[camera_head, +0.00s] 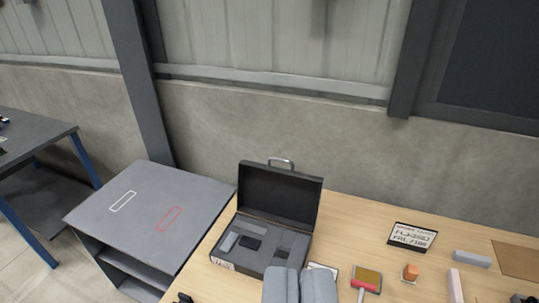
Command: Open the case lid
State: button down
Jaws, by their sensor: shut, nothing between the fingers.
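The black case (229,257) stands on the wooden table. Its lid (279,197) is raised, standing upright at the back with a metal handle (281,162) on top. Grey foam inside holds a black block and other grey shapes. My gripper (301,272) is at the bottom centre, its two grey fingers together and empty. It overlaps the front right part of the case in the view and hides it. I cannot tell whether it touches the case.
A grey cabinet (147,206) with white and red outlines stands left. A wall runs behind.

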aim_at(291, 198)
jog(key=z, duration=0.05)
jog(key=i, duration=1)
jog(key=u, duration=0.05)
